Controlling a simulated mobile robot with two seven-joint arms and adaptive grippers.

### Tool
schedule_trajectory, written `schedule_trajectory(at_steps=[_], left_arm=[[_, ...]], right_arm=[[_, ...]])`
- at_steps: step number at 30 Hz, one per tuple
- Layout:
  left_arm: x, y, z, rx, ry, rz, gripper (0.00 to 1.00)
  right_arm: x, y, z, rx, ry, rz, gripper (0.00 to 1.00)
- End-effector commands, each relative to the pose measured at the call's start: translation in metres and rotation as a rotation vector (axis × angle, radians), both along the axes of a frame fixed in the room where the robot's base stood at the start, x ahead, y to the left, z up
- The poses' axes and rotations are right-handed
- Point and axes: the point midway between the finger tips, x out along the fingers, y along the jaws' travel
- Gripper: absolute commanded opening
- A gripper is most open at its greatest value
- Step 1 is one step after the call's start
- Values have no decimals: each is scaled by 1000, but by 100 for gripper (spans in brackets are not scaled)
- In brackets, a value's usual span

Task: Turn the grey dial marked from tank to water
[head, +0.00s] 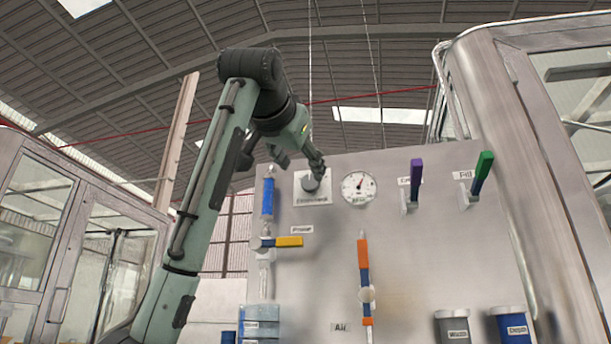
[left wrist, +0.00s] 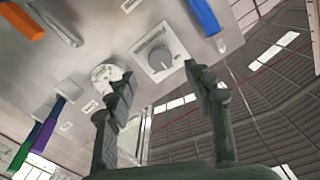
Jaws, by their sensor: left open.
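The grey dial (head: 311,184) sits on a white square plate at the upper left of the metal panel (head: 400,240). Its lettering is too small to read surely. My left gripper (head: 298,162) is in front of and slightly above the dial, partly covering its upper side. In the left wrist view the dial (left wrist: 159,60) shows between and beyond my two spread fingertips (left wrist: 158,78). The fingers are open and empty, and look apart from the dial. My right gripper is in neither view.
A round gauge (head: 358,187) is right of the dial. A blue cylinder (head: 268,198) and a yellow handle (head: 289,242) are left and below. Further off are an orange-blue handle (head: 363,262), purple lever (head: 416,172) and green lever (head: 482,171). Width (head: 453,328) and Depth (head: 511,328) knobs are low right.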

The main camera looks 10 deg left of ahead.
Motion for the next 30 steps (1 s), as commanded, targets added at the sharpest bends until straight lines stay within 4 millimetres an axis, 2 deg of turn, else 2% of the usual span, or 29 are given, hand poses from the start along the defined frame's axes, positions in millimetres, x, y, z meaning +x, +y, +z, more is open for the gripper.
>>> schedule_trajectory(at_steps=[3, 10, 30], left_arm=[[-25, 0, 1, 0, -4, -1, 53], [-52, 0, 0, 1, 0, 0, 53], [-56, 0, 0, 1, 0, 0, 53]], right_arm=[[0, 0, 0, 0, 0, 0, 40], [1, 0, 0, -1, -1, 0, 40], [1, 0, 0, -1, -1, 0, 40]])
